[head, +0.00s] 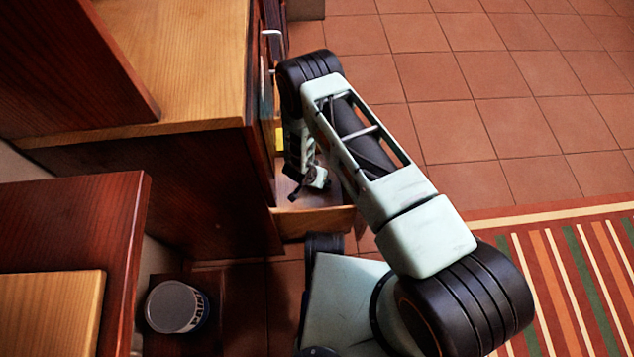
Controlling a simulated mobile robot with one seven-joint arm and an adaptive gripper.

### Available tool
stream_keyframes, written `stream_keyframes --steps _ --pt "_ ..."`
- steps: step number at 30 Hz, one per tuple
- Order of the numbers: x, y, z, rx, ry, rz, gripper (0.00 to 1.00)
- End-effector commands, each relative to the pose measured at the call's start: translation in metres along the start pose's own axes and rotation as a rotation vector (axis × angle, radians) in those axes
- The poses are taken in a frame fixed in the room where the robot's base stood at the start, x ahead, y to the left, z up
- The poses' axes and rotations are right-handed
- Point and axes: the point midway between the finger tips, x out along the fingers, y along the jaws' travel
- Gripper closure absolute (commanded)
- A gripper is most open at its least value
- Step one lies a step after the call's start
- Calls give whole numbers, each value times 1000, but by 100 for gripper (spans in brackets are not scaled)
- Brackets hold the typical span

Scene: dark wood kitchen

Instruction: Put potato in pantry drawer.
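A wooden drawer (318,222) stands pulled out low on the side of the dark wood cabinet, in the middle of the head view. My arm reaches over it from the lower right. My gripper (307,185) points down above or inside the open drawer, near its near end. The fingers are small and dark here, so I cannot tell whether they are open or shut. I see no potato; part of the drawer's inside is hidden by my arm and gripper.
The wooden cabinet (195,190) borders the drawer on the left. A yellow item (279,139) shows beside my wrist. A paint can (176,306) stands at the lower left. Tiled floor (480,100) lies clear on the right, with a striped rug (570,270) nearer.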

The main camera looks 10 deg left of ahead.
Motion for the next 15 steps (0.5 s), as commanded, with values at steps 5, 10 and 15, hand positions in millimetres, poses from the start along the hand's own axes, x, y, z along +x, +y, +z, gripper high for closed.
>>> stream_keyframes --steps 5,10,15 --pt "13 -2 4 -1 -1 0 90" --pt "11 -2 3 -1 0 -1 90" --pt "14 -2 4 -1 -1 0 90"
